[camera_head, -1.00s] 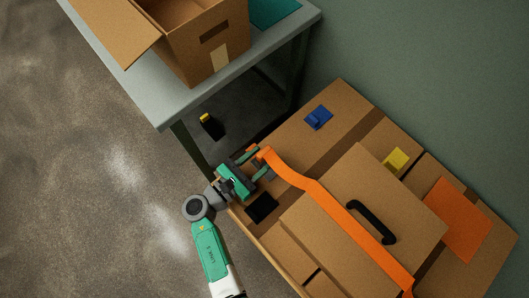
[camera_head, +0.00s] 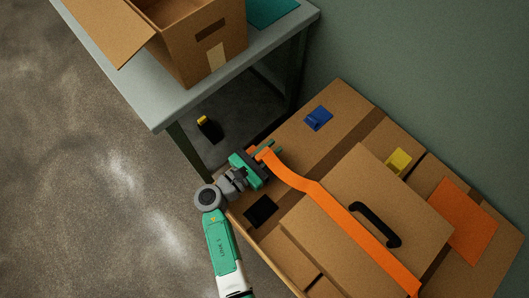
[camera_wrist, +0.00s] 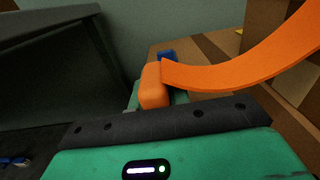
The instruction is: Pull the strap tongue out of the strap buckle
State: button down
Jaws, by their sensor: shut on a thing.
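The orange strap (camera_head: 335,207) runs over the cardboard boxes from the lower right to my gripper (camera_head: 266,153). My gripper is shut on its upper-left end, the strap tongue. In the wrist view the strap (camera_wrist: 235,75) bends away to the upper right, and the orange tongue end (camera_wrist: 152,86) sits at my fingers, which are partly hidden. I cannot make out a strap buckle for sure; a small blue piece (camera_head: 318,118) lies on the box apart from the strap, and also shows in the wrist view (camera_wrist: 166,55).
A flat box with a black handle (camera_head: 377,224) lies under the strap. A black square (camera_head: 261,211), a yellow piece (camera_head: 397,161) and an orange sheet (camera_head: 460,222) lie around it. A grey table (camera_head: 158,112) with an open carton (camera_head: 205,55) stands at upper left.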

notch_tip(320, 180, up, 10)
jog(key=p, duration=0.5)
jog(key=shift+p, duration=0.3)
notch_tip(320, 180, up, 3)
jog(key=p, duration=0.3)
jog(key=shift+p, duration=0.35)
notch_tip(320, 180, up, 3)
jog(key=p, duration=0.3)
jog(key=shift+p, duration=0.3)
